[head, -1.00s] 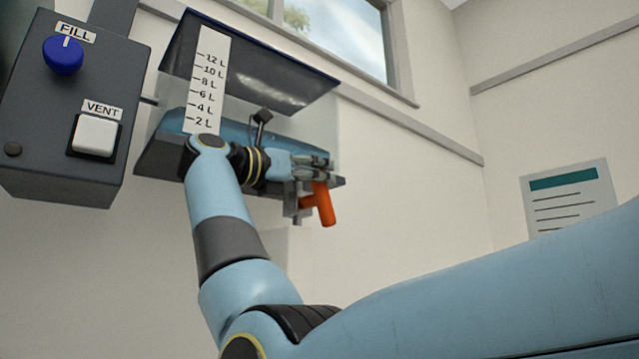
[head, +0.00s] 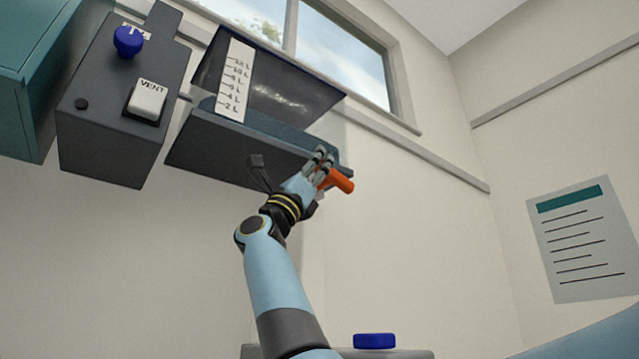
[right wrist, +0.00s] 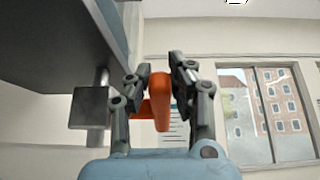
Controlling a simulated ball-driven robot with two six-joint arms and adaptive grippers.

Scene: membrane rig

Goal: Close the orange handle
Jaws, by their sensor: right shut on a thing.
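The orange handle (head: 341,182) sticks out at the lower right end of the tank (head: 235,150), slanting down to the right in the head view. My right gripper (head: 321,158) is at the handle, with its fingers partly covering it. In the right wrist view, the orange handle (right wrist: 161,98) stands upright between the two fingers of my right gripper (right wrist: 160,72), which is shut on it. A grey valve block (right wrist: 90,108) shows left of the handle there. My left gripper is not in view.
A dark control box (head: 120,110) with a blue FILL knob (head: 128,41) and a white VENT switch (head: 147,99) hangs left of the tank. A level scale (head: 235,80) is on the tank. A blue cap (head: 375,341) shows at the bottom.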

